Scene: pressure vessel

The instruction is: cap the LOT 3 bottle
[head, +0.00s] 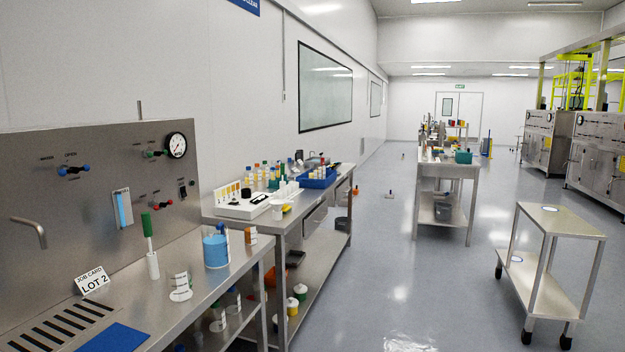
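Neither of my grippers shows in the head view. Several small bottles with coloured caps (283,172) stand on the second bench (290,217), too small to read any lot mark. I cannot tell which bottle is LOT 3, nor find a loose cap. A job card (92,281) on the near bench reads LOT 2.
A blue tray (318,181) sits on the second bench. A two-shelf cart (560,222) stands right.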

